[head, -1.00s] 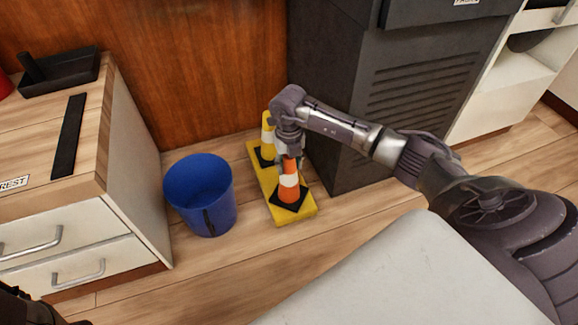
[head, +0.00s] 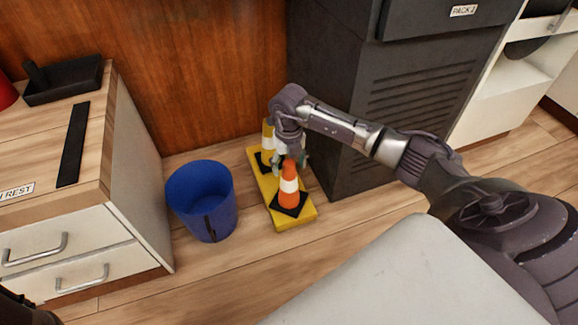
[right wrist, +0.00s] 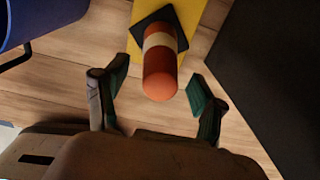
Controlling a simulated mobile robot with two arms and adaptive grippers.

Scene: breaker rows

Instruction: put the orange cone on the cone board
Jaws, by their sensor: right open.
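The orange cone (head: 289,186) with a white band and black square base stands upright on the front part of the yellow cone board (head: 308,219). A yellow cone (head: 267,143) stands on the board's back part, partly hidden by my gripper. My right gripper (head: 290,162) is open just above and behind the orange cone's tip. In the right wrist view the orange cone (right wrist: 160,75) shows ahead of the two spread fingers (right wrist: 155,95), with nothing held. At the lower left of the head view, a dark piece that may be my left arm shows; its gripper is not visible.
A blue bin (head: 202,203) stands left of the board; it also shows in the right wrist view (right wrist: 40,20). A dark cabinet (head: 345,150) is close on the right. A drawer unit (head: 95,240) stands left. Wooden floor in front is clear.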

